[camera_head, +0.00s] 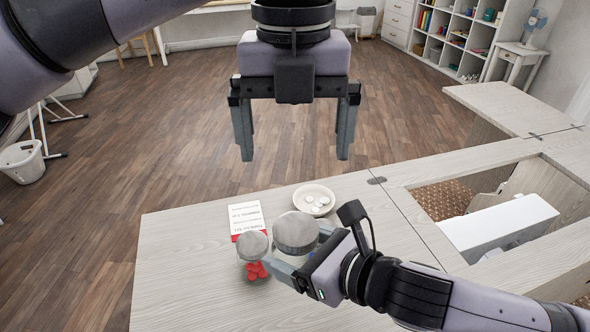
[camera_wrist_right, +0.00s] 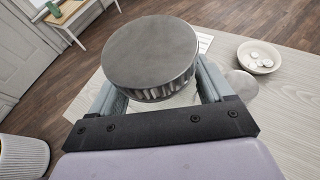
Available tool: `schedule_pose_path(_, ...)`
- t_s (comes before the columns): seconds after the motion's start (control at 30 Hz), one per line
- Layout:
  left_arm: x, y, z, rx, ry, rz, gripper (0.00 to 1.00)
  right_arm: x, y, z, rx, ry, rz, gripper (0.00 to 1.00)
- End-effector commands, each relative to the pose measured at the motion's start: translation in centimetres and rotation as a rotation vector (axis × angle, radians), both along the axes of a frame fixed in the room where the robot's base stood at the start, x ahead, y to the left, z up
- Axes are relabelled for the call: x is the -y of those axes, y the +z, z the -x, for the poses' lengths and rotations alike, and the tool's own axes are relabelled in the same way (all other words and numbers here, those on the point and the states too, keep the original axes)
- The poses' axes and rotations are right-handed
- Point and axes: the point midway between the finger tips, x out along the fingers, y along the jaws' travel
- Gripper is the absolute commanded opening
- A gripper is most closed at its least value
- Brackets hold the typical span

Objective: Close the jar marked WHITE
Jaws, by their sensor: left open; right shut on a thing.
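In the right wrist view the lid (camera_wrist_right: 150,55) fills the space between the two fingers. No WHITE marking is readable. My left gripper (camera_head: 295,152) is open and empty, high above the table's far edge.
A white bowl (camera_head: 329,190) with several white discs stands behind the held lid. A printed card (camera_head: 243,215) lies behind the red jar. The pale tabletop (camera_head: 180,270) is clear at left. A white machine (camera_head: 500,228) sits in the opening at right.

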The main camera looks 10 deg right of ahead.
Motion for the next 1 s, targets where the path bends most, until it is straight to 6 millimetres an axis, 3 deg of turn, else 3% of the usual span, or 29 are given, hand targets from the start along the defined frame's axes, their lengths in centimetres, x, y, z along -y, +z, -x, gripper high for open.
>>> schedule_pose_path(0.1,0.1,1.7,0.0,0.001,-0.002,0.0,1.0,0.0,0.1,0.0,0.002,0.0,-0.001,0.0)
schedule_pose_path(0.27,0.0,2.7,0.0,0.0,-0.002,0.0,1.0,0.0,0.1,0.0,0.002,0.0,-0.001,0.0)
schedule_pose_path(1.0,0.3,2.5,0.2,-0.011,-0.013,0.016,1.0,0.0,0.1,0.0,0.001,0.001,-0.002,0.0)
